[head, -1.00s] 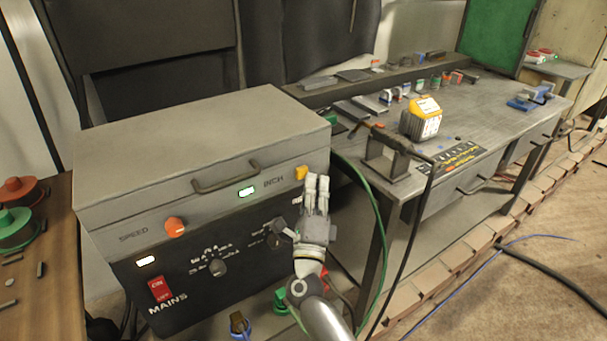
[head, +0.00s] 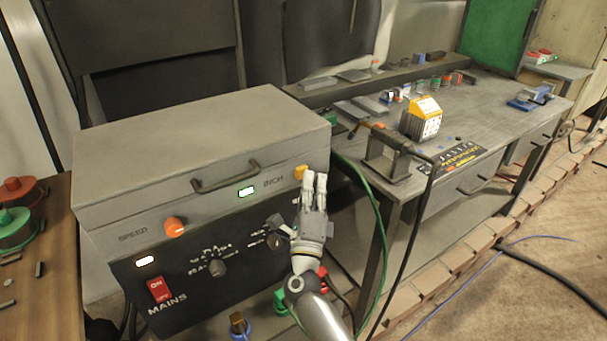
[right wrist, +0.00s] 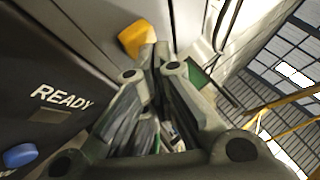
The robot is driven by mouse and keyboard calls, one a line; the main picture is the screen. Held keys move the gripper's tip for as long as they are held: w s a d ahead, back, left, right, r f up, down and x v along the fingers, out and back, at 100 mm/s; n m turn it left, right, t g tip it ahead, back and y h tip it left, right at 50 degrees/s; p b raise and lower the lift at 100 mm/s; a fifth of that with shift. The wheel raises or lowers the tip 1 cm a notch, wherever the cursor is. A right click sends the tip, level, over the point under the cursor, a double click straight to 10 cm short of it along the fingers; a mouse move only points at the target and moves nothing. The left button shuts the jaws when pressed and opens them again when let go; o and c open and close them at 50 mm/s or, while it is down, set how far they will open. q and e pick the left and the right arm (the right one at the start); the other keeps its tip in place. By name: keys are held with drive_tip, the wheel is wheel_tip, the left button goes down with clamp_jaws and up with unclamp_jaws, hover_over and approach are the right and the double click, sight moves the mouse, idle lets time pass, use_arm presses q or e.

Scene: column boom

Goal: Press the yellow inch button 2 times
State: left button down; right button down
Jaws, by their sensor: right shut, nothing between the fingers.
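The yellow inch button (head: 301,172) is on the upper right of the grey control box's front (head: 215,192), right of the INCH label. My right gripper (head: 314,175) is shut and empty, with its fingertips just to the right of the button in the head view. In the right wrist view, the button (right wrist: 136,38) shows just beyond and slightly left of the fingertips (right wrist: 154,46). I cannot tell whether they touch. My left gripper is not in view.
A green cable (head: 376,215) hangs to the right of my gripper. A workbench (head: 470,105) with tools stands at the right.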

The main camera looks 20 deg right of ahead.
drive_tip(key=shift+w, duration=0.2)
drive_tip(key=shift+s, duration=0.15)
idle(0.5)
drive_tip(key=shift+s, duration=0.7)
drive_tip(key=shift+s+d+p, duration=0.1)
drive_tip(key=shift+p, duration=0.2)
drive_tip(key=s, duration=0.2)
drive_tip(key=s+d+p, duration=0.1)
drive_tip(key=s, duration=0.1)
drive_tip(key=shift+s+d, duration=0.1)
drive_tip(key=shift+s, duration=0.25)
